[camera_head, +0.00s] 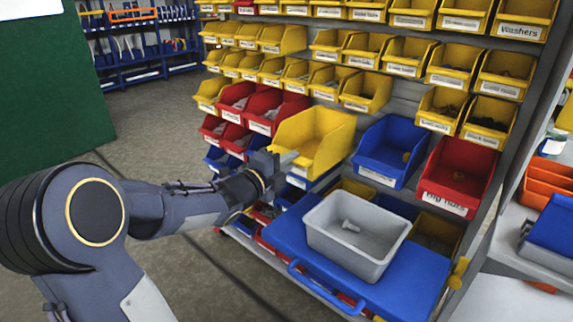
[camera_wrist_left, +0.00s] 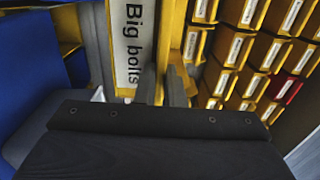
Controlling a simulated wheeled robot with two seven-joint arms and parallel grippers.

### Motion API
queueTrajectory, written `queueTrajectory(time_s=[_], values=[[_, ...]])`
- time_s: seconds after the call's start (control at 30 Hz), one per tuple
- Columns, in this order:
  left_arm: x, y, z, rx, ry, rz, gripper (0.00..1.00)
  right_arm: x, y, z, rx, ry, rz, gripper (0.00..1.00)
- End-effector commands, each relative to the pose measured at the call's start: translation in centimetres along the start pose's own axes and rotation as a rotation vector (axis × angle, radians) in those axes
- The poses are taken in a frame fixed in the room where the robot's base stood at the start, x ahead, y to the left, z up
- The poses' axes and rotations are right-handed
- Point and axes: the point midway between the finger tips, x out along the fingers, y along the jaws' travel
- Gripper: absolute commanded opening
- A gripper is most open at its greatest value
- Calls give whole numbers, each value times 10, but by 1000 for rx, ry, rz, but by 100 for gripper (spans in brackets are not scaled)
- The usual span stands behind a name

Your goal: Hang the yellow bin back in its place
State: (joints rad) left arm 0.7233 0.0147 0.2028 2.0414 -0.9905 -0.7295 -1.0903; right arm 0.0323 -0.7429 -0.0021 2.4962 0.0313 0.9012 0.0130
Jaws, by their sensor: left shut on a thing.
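The large yellow bin (camera_head: 325,135) is in the head view, between the red bins and the large blue bin. It looks empty and roughly level. My left gripper (camera_head: 281,160) is shut on the front of the yellow bin, at its lower left. In the left wrist view my left gripper's fingers (camera_wrist_left: 140,88) stand either side of the bin's "Big bolts" label (camera_wrist_left: 131,40). The bin's back is hidden, so I cannot tell whether it touches the rack. My right gripper is not in view.
The blue bin (camera_head: 388,150) and red bin (camera_head: 460,175) stand close on the right. Red bins (camera_head: 270,108) are close on the left, smaller yellow bins (camera_head: 366,90) above.

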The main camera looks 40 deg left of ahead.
Motion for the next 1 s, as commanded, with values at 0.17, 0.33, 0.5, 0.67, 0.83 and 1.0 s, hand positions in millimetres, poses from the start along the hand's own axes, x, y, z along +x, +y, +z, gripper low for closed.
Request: queueTrajectory(time_s=[0.17, 0.33, 0.5, 0.67, 0.83, 1.0], values=[[17, 0, -1, -1, 4, -3, 0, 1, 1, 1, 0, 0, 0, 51], [32, 0, -1, 0, 3, -3, 0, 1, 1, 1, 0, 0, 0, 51], [48, 0, -2, -1, 4, -2, 0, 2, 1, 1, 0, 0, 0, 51], [62, 0, -1, 0, 3, -2, 0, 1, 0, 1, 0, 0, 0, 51], [77, 0, -2, -1, 3, -3, 0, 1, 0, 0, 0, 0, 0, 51], [93, 0, -2, -1, 3, -4, 0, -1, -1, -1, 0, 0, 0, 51]])
